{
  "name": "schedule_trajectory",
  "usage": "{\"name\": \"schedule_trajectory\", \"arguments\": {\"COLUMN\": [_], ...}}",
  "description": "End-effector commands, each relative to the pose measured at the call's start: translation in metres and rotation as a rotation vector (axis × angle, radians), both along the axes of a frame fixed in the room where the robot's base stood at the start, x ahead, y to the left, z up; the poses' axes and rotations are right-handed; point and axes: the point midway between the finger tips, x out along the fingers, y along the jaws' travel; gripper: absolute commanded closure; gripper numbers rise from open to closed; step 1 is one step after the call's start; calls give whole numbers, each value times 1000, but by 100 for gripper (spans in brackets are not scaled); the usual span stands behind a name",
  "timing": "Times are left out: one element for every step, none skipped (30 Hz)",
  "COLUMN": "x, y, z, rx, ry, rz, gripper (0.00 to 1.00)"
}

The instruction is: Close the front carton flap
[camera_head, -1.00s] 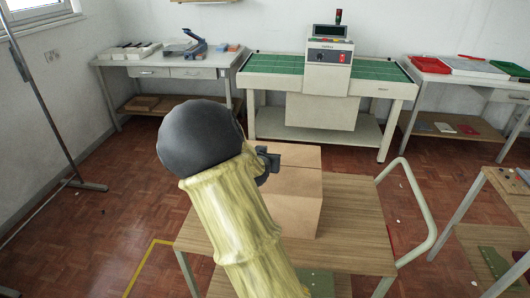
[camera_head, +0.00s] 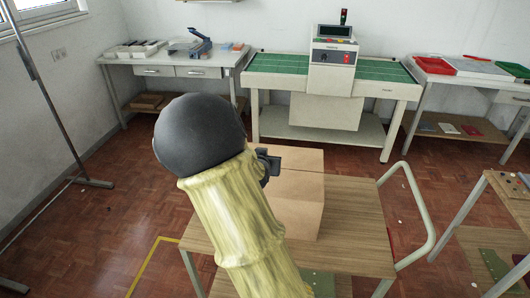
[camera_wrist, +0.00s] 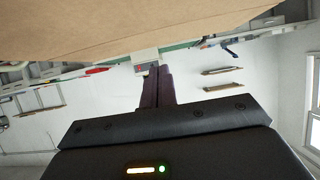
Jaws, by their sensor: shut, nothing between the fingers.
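The brown carton (camera_head: 304,187) stands on the wooden-topped cart, its left part hidden behind my arm. Its top shows two tan panels with a seam across; I cannot tell whether the front flap lies fully flat. My dark gripper (camera_head: 270,164) is at the carton's upper left side, partly hidden by my arm. In the wrist view the gripper's fingers (camera_wrist: 158,88) are together and empty. A broad brown carton surface (camera_wrist: 130,25) fills the top of that view, close to the fingertips; contact cannot be told.
The cart top (camera_head: 352,225) is bare right of the carton, and a pale tubular handle (camera_head: 425,205) rises at its right end. A machine with a green bed (camera_head: 270,64) stands behind. Side tables (camera_head: 150,60) hold trays and tools. Open parquet floor lies left.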

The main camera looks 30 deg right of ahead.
Motion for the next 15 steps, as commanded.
{"name": "schedule_trajectory", "arguments": {"x": [-8, -14, -20, -24, -29, -34, -37, -40, -44, -46, -48, -49, -50, -51, -51], "y": [5, 8, 12, 15, 18, 22, 25, 27, 31, 33, 35, 36, 38, 38, 39], "z": [-6, -8, -10, -12, -14, -16, -18, -19, -20, -21, -22, -22, -23, -23, -23], "rx": [2, 2, 3, 2, 2, 1, 0, 0, 2, 1, 0, 0, 0, 0, 0], "ry": [2, 1, 2, 1, 1, 2, 2, 1, 1, 1, 0, 0, 0, 0, 0], "rz": [0, -3, -4, -4, -5, -4, -4, -3, -4, -2, -1, 0, 0, 1, 1], "gripper": [100, 100, 100, 100, 100, 100, 100, 100, 100, 100, 100, 100, 100, 100, 100]}}
